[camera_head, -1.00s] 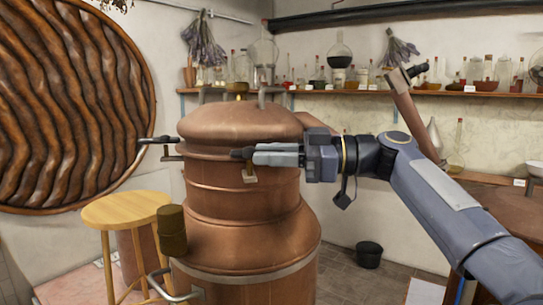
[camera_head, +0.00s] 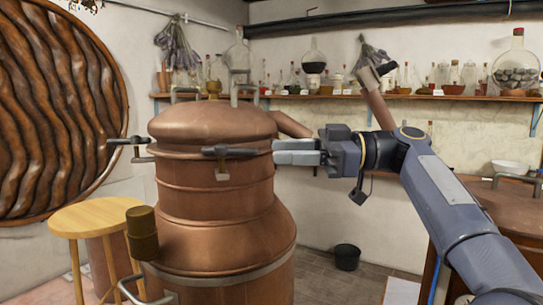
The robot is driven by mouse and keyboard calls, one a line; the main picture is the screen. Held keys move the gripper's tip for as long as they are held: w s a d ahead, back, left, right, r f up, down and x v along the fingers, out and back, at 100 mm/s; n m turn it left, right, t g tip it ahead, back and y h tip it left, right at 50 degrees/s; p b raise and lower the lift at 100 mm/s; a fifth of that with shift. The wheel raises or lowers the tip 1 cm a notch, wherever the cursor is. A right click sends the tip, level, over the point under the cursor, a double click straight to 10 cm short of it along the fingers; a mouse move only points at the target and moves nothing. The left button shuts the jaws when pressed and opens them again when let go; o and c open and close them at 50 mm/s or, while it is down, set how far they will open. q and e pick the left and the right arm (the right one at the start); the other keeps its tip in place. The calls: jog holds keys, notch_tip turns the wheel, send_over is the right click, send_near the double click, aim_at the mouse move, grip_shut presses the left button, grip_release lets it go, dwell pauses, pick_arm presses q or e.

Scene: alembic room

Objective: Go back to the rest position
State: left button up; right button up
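My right gripper (camera_head: 276,151) reaches in from the right, seen side-on, with its fingers pointing left. Its tips are beside the right end of the dark handle (camera_head: 230,152) on the front of the copper still (camera_head: 213,210); the picture does not show clearly whether a finger gap is open. Nothing hangs from the fingers. The still's domed lid (camera_head: 210,122) sits level on its body. My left gripper is out of view.
A wooden stool (camera_head: 95,217) stands at left near a small brown cylinder (camera_head: 142,233). A black bucket (camera_head: 347,256) is on the floor behind. A bottle shelf (camera_head: 400,97) runs along the back wall. Another copper vessel (camera_head: 510,215) stands at right, under my arm's side.

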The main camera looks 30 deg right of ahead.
dwell(0.5)
jog(key=s+a+f+m+g+h, duration=0.1)
jog(key=s+a+f+m+h, duration=0.2)
jog(key=f, duration=1.1)
jog(key=s+a+f+m+g+h, duration=0.1)
jog(key=s+f+m+h, duration=0.4)
jog(key=f, duration=0.9)
jog(key=s+a+f+m+g+h, duration=0.1)
jog(key=s+a+f+m+h, duration=0.3)
jog(key=s+f+m, duration=0.4)
notch_tip(320, 180, down, 7)
jog(key=s, duration=0.2)
jog(key=shift+s+a+r, duration=0.15)
jog(key=shift+s+a, duration=0.15)
